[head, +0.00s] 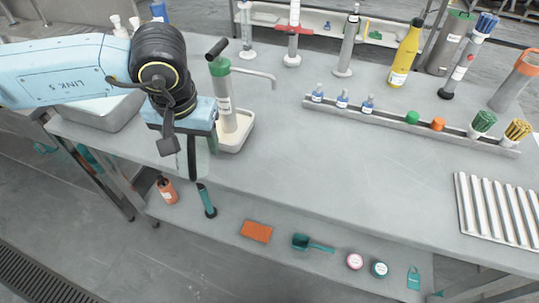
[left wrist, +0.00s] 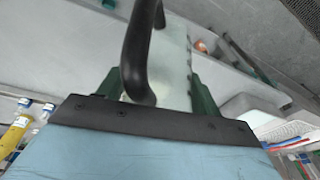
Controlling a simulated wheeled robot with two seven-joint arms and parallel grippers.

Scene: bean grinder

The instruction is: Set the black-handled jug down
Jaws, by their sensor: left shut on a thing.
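My left gripper (head: 188,135) points down beside the front left part of the bench in the head view. It is shut on the black-handled jug (head: 203,160), whose black handle hangs below the gripper. In the left wrist view the curved black handle (left wrist: 138,50) and the pale translucent jug body (left wrist: 173,60) stand between the dark green fingers of the gripper (left wrist: 157,92). The jug looks held above the bench near its front edge; the gripper hides much of it. My right gripper is not in view.
A green-topped device (head: 225,92) with a spout stands in a white tray (head: 244,135) close to the right of my gripper. A rail (head: 400,125) with small bottles lies behind, and a ribbed rack (head: 497,210) lies right. The middle of the grey bench (head: 340,170) is clear.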

